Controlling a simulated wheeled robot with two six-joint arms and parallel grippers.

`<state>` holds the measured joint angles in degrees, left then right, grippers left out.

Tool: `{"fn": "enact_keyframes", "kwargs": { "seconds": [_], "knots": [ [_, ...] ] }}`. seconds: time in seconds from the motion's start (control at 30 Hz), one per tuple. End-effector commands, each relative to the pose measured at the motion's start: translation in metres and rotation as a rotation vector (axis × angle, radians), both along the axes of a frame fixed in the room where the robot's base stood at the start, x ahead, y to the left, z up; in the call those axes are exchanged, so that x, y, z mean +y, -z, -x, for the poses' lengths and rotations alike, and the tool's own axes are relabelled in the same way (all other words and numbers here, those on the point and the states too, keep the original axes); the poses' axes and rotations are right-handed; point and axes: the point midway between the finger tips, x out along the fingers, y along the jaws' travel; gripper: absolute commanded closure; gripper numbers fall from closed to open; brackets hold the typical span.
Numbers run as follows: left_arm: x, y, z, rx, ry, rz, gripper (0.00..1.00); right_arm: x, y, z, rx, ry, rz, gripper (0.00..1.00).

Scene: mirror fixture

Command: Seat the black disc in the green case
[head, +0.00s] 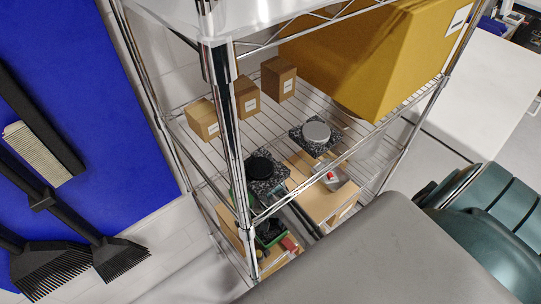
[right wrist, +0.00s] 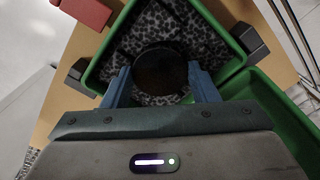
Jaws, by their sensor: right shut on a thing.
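The green case (right wrist: 112,45) lies open in the right wrist view, with a speckled lining inside. The black disc (right wrist: 160,72) is between the two blue fingers of my right gripper (right wrist: 160,82), which is shut on it over the lining. I cannot tell whether the disc rests in the lining or is just above it. In the head view the green case (head: 271,240) shows small on a lower level of the wire rack, partly hidden by dark parts of my right gripper (head: 269,229). My left gripper is not in view.
The wire shelf (head: 215,160) above carries small cardboard boxes (head: 278,77), a large yellow box (head: 370,55), and two speckled slabs, one with a black round (head: 259,168), one with a grey disc (head: 316,131). A chrome post (head: 232,130) stands in front. A red block (right wrist: 85,10) lies beside the case.

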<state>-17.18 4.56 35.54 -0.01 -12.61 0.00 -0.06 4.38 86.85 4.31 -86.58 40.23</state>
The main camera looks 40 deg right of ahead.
Motion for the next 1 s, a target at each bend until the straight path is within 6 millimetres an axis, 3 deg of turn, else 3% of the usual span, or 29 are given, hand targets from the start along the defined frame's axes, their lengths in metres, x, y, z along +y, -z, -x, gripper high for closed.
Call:
{"fn": "enact_keyframes", "kwargs": {
  "seconds": [0.03,0.07,0.17,0.2,0.8,1.0],
  "knots": [
    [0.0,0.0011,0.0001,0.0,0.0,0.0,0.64,0.0014,0.0048,0.0036,0.008,0.001,-0.004,0.71],
    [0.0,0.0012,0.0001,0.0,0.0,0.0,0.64,0.0015,0.005,0.0038,0.008,0.001,-0.004,0.42],
    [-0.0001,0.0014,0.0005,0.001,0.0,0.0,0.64,0.0013,0.0056,0.0045,0.01,0.001,-0.003,0.23],
    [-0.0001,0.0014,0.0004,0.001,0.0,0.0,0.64,0.0009,0.0059,0.0049,0.012,0.001,-0.003,0.21],
    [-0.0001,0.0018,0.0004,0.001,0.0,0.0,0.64,-0.0012,0.0074,0.0075,0.019,0.001,0.002,0.21],
    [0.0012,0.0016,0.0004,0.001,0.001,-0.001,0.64,-0.0007,-0.0016,0.0068,0.016,0.0,0.001,0.21]
  ]
}}
